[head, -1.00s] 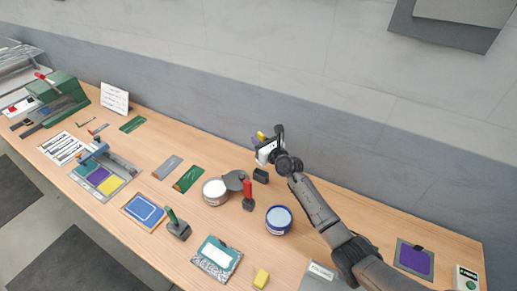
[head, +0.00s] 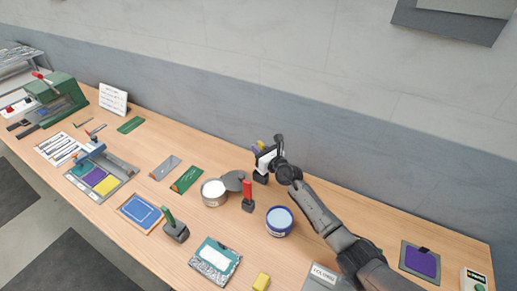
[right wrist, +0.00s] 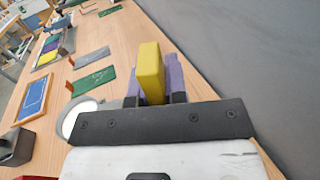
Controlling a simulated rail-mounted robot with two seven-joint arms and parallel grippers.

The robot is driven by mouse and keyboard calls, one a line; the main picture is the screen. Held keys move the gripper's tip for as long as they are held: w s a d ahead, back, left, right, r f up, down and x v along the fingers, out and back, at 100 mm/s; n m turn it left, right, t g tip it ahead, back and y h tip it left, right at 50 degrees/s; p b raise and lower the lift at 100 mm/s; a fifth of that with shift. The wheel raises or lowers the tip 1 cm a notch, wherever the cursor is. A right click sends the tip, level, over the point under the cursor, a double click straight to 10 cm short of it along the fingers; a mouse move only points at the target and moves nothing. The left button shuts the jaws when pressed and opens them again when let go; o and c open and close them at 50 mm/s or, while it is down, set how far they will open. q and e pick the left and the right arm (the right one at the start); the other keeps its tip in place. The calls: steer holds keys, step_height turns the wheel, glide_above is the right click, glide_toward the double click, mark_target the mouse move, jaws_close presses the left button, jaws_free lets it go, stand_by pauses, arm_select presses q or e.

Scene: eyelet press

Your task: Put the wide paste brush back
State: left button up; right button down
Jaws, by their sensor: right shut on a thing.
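My right gripper (head: 258,149) is shut on a yellow piece, which I take to be the handle of the wide paste brush. In the right wrist view the yellow handle (right wrist: 151,72) stands between the purple fingers of the gripper (right wrist: 152,80). The brush's lower end is hidden in both views. In the head view the gripper is just above a small black holder (head: 260,179). I cannot tell whether the brush touches this holder. My left gripper is not in view.
A red-handled tool (head: 248,190) stands in front of the holder. An open white tub (head: 214,193) is to its left, a blue-rimmed tub (head: 279,221) to its right. A green-handled tool (head: 171,222) and a yellow block (head: 261,282) are nearer. The wall (head: 330,150) rises close behind.

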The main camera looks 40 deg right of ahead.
steer(key=c, duration=1.1)
jaws_free()
steer(key=shift+c, duration=0.2)
steer(key=shift+r+p, duration=0.55)
steer(key=shift+r, duration=0.05)
steer(key=shift+s+r, duration=0.1)
steer(key=shift+s, duration=0.2)
steer(key=s+p, duration=0.3)
steer(key=s, duration=0.8)
steer(key=shift+s, duration=0.2)
